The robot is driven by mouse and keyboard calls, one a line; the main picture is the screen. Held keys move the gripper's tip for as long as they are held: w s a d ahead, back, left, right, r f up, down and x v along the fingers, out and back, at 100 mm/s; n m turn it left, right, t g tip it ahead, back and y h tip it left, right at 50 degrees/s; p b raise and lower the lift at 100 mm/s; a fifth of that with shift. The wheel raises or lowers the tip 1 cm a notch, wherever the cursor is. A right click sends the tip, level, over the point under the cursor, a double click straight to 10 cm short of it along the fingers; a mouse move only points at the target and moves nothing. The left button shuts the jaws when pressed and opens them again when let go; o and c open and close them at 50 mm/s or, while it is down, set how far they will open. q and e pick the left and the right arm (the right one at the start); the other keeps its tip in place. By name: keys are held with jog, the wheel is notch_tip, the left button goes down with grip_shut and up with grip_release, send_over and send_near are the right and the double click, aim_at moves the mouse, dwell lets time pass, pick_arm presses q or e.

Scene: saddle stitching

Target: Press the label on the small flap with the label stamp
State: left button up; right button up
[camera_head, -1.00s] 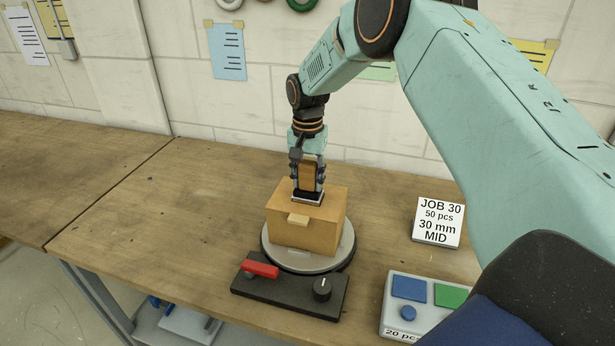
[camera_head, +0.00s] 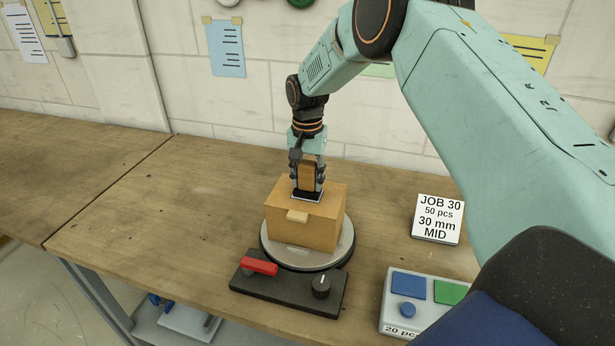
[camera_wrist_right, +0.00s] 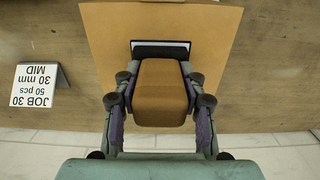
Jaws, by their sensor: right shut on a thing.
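My right gripper (camera_head: 308,180) is shut on the label stamp, a brown wooden block (camera_head: 306,174) with a black base. The stamp is upright over the top of a tan cardboard box (camera_head: 318,232). Its base looks to be at or almost at the box top; contact is hard to tell. In the right wrist view the stamp (camera_wrist_right: 161,92) sits between both fingers, with a thin white strip, perhaps the label (camera_wrist_right: 187,44), along its black base. The rest of the label is hidden. My left gripper is not in view.
The box stands on a round grey turntable (camera_head: 345,246). In front is a black panel (camera_head: 285,292) with a red lever and a dark knob. A job card (camera_head: 437,220) and a button box (camera_head: 393,318) are at the right. The table's left part is clear.

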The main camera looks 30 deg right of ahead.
aim_at(307, 163)
jog(key=shift+a, duration=0.1)
jog(key=shift+r, duration=0.15)
jog(key=shift+r+p, duration=0.2)
jog(key=shift+p, duration=0.15)
notch_tip(307, 163, up, 4)
jog(key=p, duration=0.3)
jog(key=shift+r+p, duration=0.1)
jog(key=shift+p, duration=0.3)
jog(key=shift+r, duration=1.1)
jog(key=shift+f, duration=0.25)
jog(key=shift+f+b, duration=1.2)
jog(key=shift+f, duration=1.4)
